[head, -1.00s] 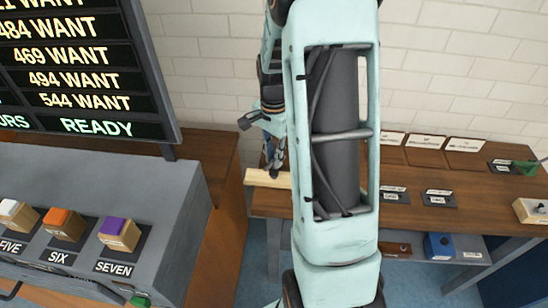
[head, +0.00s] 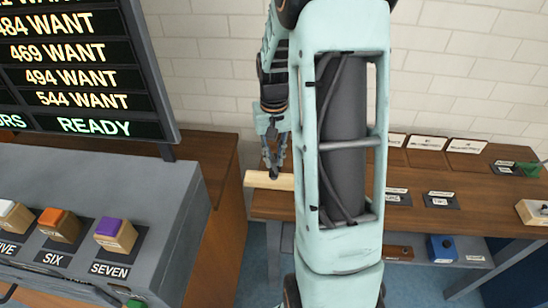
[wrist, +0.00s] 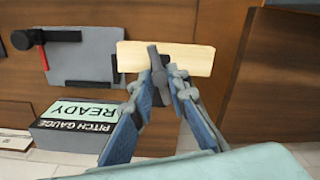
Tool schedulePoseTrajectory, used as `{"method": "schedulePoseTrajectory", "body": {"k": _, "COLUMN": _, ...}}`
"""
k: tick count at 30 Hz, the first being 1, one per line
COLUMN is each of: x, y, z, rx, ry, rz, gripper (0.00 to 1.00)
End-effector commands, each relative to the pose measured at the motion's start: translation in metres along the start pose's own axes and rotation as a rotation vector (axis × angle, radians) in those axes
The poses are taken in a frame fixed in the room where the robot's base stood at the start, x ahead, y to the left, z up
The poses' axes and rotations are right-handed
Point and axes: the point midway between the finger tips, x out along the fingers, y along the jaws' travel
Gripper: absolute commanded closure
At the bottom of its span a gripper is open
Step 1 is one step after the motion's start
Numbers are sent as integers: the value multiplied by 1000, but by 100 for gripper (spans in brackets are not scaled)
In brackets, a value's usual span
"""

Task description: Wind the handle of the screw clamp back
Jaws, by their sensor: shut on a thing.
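My gripper (wrist: 163,80) is shut on a dark grey handle (wrist: 154,58), which looks like the screw clamp's handle; its bar stands up between the fingertips in the wrist view. The handle lies in front of a pale wooden bar (wrist: 192,59). In the head view my gripper (head: 273,168) points down at the left end of the workbench, and the wooden bar (head: 257,180) sticks out past the bench edge there. The fingers hide the lower part of the clamp, and its screw cannot be made out.
The wrist view shows a grey plate (wrist: 85,50) with a red and black part (wrist: 27,42), above a "PITCH GAUGE READY" box (wrist: 80,122). In the head view, a grey cabinet with coloured blocks (head: 117,235) stands at left. The workbench (head: 420,215) extends right, holding labelled plates.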

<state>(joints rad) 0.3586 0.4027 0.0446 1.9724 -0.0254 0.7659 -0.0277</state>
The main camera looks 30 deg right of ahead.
Motion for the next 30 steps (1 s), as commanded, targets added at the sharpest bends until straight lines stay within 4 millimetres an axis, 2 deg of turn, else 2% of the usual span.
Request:
{"method": "schedulePoseTrajectory", "body": {"k": 21, "x": 2, "y": 0, "z": 2, "rx": -671, "ry": -6, "rz": -3, "gripper": 100}}
{"method": "schedulePoseTrajectory", "body": {"k": 30, "x": 2, "y": 0, "z": 2, "rx": -877, "ry": -6, "rz": -3, "gripper": 100}}
